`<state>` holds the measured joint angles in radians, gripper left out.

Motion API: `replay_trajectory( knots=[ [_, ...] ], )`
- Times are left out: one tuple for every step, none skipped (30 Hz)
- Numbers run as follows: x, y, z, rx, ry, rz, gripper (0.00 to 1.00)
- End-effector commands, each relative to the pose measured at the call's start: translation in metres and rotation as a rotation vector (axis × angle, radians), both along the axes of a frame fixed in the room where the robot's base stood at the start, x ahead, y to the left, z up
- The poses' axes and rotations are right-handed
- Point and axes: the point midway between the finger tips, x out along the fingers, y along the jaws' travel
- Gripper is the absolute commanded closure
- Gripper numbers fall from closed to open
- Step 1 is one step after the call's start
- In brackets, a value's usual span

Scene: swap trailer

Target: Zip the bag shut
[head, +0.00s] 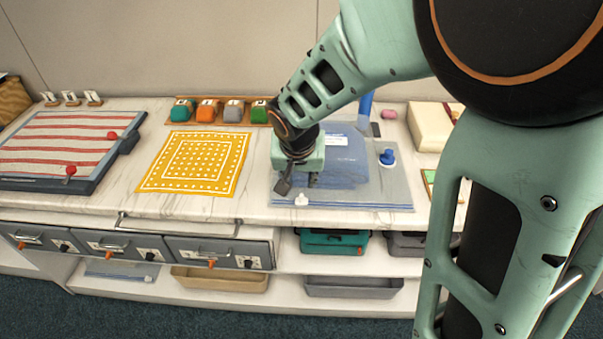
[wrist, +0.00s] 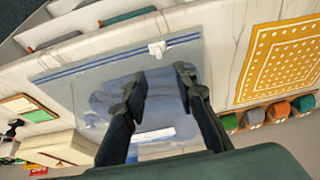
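A clear bag (head: 385,190) with folded blue cloth (head: 345,160) inside lies flat on the worktop. Its blue zip strip runs along the front edge in the head view, and along the far edge of the bag in the wrist view (wrist: 75,71). A small white slider (head: 301,199) sits on the strip near its left end in the head view; it also shows in the wrist view (wrist: 157,48). My gripper (head: 298,184) is above the bag, just behind the slider. In the wrist view its fingers (wrist: 160,77) are apart with nothing held between them.
A yellow patterned cloth (head: 195,163) lies to the left, with a row of coloured blocks (head: 222,109) behind it. A blue knob (head: 387,157) stands at the bag's right side. A cream box (head: 432,125) is at the back right. Drawers (head: 215,252) are below the front edge.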

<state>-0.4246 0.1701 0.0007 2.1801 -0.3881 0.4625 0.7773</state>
Motion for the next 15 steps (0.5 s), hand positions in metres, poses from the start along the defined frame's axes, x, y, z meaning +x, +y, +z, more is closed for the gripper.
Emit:
replay_trajectory(
  knots=[
    [0.001,-0.001,-0.006,-0.002,0.004,-0.001,0.74],
    [0.003,-0.001,-0.010,-0.002,0.005,-0.002,0.74],
    [0.005,-0.001,-0.015,-0.002,0.005,-0.002,0.74],
    [0.006,-0.001,-0.019,-0.003,0.005,-0.001,0.74],
    [0.008,-0.002,-0.024,-0.003,0.006,-0.002,0.74],
    [0.011,-0.002,-0.030,-0.003,0.005,-0.002,0.74],
    [0.013,-0.002,-0.035,-0.003,0.006,-0.002,0.74],
    [0.015,-0.002,-0.040,-0.003,0.006,-0.002,0.74],
    [0.017,-0.002,-0.046,-0.003,0.006,-0.002,0.74],
    [0.019,-0.002,-0.051,-0.003,0.007,-0.002,0.74],
    [0.021,-0.002,-0.055,-0.003,0.006,-0.002,0.74],
    [0.024,-0.003,-0.061,-0.003,0.006,-0.002,0.74],
    [0.025,-0.003,-0.065,-0.004,0.006,-0.003,0.74],
    [0.027,-0.003,-0.069,-0.003,0.005,-0.002,0.74],
    [0.029,-0.003,-0.074,-0.004,0.005,-0.002,0.74]
  ],
)
